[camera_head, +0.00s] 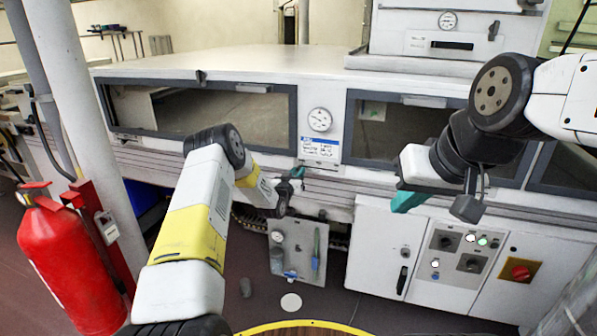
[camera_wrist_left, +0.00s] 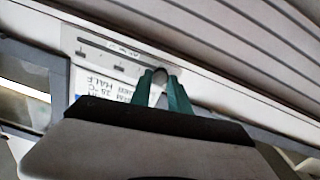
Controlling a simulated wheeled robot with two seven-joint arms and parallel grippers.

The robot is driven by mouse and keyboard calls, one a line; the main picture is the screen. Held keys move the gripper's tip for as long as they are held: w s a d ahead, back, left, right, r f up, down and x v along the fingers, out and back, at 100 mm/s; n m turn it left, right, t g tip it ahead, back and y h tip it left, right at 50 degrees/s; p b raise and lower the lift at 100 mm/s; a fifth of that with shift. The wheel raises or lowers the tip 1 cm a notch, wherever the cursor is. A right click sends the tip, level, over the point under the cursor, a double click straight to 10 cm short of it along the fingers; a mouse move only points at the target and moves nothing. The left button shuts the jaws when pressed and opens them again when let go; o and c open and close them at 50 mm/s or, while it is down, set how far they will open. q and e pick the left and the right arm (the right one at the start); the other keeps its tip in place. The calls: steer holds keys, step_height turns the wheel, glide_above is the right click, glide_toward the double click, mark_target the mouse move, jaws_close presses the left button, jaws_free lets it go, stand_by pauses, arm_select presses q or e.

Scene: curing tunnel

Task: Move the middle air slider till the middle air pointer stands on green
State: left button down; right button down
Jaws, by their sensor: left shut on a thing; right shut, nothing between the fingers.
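My left gripper (camera_head: 297,173) reaches the tunnel's front just below the middle gauge and its label. In the left wrist view its teal fingers (camera_wrist_left: 160,95) are closed around a small dark knob, the middle air slider (camera_wrist_left: 159,74). The knob sits at one end of the visible slot (camera_wrist_left: 110,48) with tick marks. In the head view the fingers hide the knob. The round middle gauge (camera_head: 320,119) has a white face; its pointer and any green zone are too small to read. My right gripper (camera_head: 408,201) is shut and empty, in front of the tunnel at the right.
A printed label (camera_head: 319,149) is under the gauge. Dark windows (camera_head: 200,108) flank it. A control cabinet (camera_head: 377,245) with knobs and a red switch stands below right. A red fire extinguisher (camera_head: 70,262) stands at the left. A grey panel (camera_head: 297,250) hangs below the left gripper.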

arm_select(q)
steer(key=shift+s+d, duration=0.15)
steer(key=shift+d, duration=0.4)
steer(key=shift+s+d, duration=0.15)
steer(key=shift+d, duration=0.35)
steer(key=c, duration=1.2)
jaws_free()
steer(key=shift+d, duration=0.2)
steer(key=shift+c, duration=0.2)
steer(key=shift+s, duration=0.1)
steer(key=a+v, duration=0.1)
steer(key=v, duration=0.8)
